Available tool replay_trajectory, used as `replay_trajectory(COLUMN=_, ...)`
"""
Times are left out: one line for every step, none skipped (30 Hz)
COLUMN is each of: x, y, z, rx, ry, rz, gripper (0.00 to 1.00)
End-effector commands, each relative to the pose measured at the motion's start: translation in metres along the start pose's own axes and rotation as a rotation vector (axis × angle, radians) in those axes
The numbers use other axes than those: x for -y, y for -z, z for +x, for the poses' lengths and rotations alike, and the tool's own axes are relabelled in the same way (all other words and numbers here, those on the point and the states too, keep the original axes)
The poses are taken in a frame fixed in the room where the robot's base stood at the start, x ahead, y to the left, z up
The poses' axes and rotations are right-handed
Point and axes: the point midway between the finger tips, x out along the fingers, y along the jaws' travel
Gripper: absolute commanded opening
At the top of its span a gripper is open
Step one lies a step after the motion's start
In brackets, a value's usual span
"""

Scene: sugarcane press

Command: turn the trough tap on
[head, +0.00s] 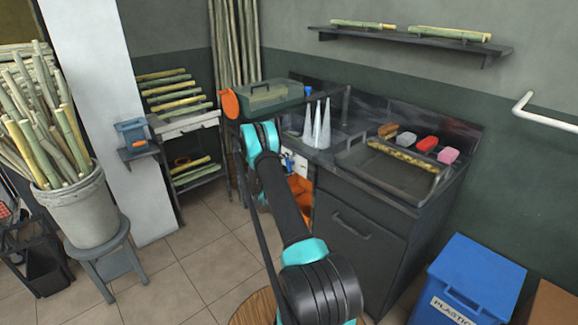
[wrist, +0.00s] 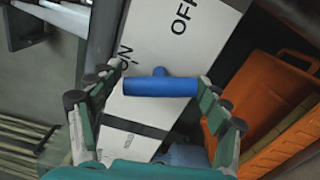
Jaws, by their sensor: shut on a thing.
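The tap's blue T-shaped handle (wrist: 160,87) lies across the middle of the wrist view, with a short stub on its upper side. It is in front of a white plate (wrist: 175,40) marked OFF at the top and ON at the left, partly covered by my finger. My gripper (wrist: 162,84) is shut on the handle, one finger at each end of the bar. In the head view my arm reaches toward the counter's left end, where the white plate (head: 297,162) shows small. My fingers are mostly hidden there behind the arm.
An orange container (wrist: 275,90) is close to the right of my gripper in the wrist view. Dark frame posts stand at the left. In the head view a cabinet (head: 355,235) stands right of my arm, and a blue plastic bin (head: 475,275) stands at the lower right.

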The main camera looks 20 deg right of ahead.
Motion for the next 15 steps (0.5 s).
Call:
replay_trajectory(x=0.0014, y=-0.0008, z=-0.0011, rx=0.002, ry=0.002, rz=0.001, gripper=0.78)
replay_trajectory(x=0.0014, y=-0.0008, z=-0.0011, rx=0.002, ry=0.002, rz=0.001, gripper=0.82)
replay_trajectory(x=0.0014, y=-0.0007, z=-0.0011, rx=0.002, ry=0.002, rz=0.001, gripper=0.86)
replay_trajectory(x=0.0013, y=-0.0006, z=-0.0010, rx=0.001, ry=0.002, rz=0.000, gripper=0.90)
replay_trajectory(x=0.0012, y=-0.0006, z=-0.0010, rx=0.001, ry=0.002, rz=0.000, gripper=0.94)
replay_trajectory(x=0.0010, y=-0.0005, z=-0.0009, rx=0.001, ry=0.002, rz=0.000, gripper=0.98)
replay_trajectory(x=0.0009, y=-0.0004, z=-0.0008, rx=0.001, ry=0.002, rz=0.000, gripper=0.98)
replay_trajectory(x=0.0009, y=-0.0004, z=-0.0007, rx=0.001, ry=0.001, rz=0.000, gripper=0.98)
replay_trajectory(x=0.0008, y=-0.0004, z=-0.0006, rx=0.001, ry=0.001, rz=0.000, gripper=0.98)
replay_trajectory(x=0.0007, y=-0.0004, z=-0.0005, rx=0.001, ry=0.001, rz=0.000, gripper=0.98)
replay_trajectory(x=0.0007, y=-0.0003, z=-0.0005, rx=0.001, ry=0.001, rz=0.000, gripper=0.98)
replay_trajectory(x=0.0006, y=-0.0003, z=-0.0004, rx=0.001, ry=0.001, rz=0.000, gripper=0.98)
replay_trajectory(x=0.0006, y=-0.0003, z=-0.0004, rx=0.001, ry=0.001, rz=0.000, gripper=0.98)
replay_trajectory(x=0.0005, y=-0.0003, z=-0.0003, rx=0.001, ry=0.001, rz=0.000, gripper=0.98)
replay_trajectory(x=0.0005, y=-0.0003, z=-0.0005, rx=0.000, ry=0.001, rz=0.000, gripper=0.98)
